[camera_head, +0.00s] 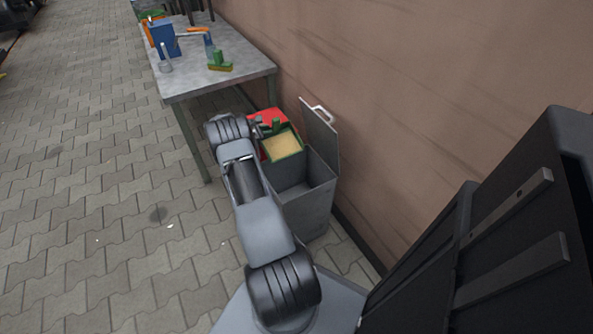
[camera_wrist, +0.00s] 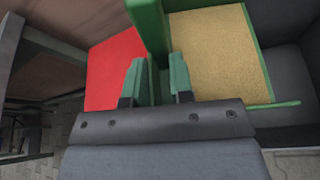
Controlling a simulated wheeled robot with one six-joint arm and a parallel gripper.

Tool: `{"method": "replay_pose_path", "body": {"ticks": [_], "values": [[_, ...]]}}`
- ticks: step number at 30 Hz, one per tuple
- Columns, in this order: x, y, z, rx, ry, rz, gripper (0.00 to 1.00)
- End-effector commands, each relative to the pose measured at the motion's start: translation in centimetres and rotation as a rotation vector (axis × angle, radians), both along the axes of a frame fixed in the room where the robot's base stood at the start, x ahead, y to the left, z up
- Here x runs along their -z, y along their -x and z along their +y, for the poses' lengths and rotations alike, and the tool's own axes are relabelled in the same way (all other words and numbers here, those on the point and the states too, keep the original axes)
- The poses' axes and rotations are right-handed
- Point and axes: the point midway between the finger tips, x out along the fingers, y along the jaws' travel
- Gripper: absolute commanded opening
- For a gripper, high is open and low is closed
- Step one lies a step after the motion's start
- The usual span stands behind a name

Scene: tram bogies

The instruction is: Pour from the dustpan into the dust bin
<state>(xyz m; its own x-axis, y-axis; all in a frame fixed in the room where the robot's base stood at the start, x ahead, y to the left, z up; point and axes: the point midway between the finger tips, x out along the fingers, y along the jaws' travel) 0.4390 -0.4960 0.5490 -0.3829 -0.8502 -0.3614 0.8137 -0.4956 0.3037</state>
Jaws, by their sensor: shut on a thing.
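The green dustpan (camera_head: 287,153) holds a layer of tan, grainy material. My gripper (camera_head: 259,128) is shut on its green handle. In the wrist view the gripper fingers (camera_wrist: 158,82) close around the handle, and the tan load (camera_wrist: 218,52) fills the pan to the right. The grey dust bin (camera_head: 308,203) stands against the wall with its lid (camera_head: 320,135) raised. The dustpan is over the far left part of the bin's opening and looks about level. The bin's dark inside shows in front of it.
A red surface (camera_head: 267,117) lies behind the dustpan; it also shows in the wrist view (camera_wrist: 113,70). A metal table (camera_head: 218,78) beyond holds a green brush (camera_head: 219,63), a blue container (camera_head: 163,38) and other items. The wall is close on the right. Open paving lies left.

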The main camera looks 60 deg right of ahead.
Motion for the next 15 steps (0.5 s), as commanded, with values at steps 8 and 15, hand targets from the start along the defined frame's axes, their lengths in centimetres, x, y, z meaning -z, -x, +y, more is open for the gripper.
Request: {"method": "replay_pose_path", "body": {"ticks": [8, 15], "values": [[-0.19, 0.37, 0.27, -0.001, 0.019, -0.033, 0.00], [-0.14, 0.69, 0.57, 0.001, 0.036, -0.060, 0.00]]}}
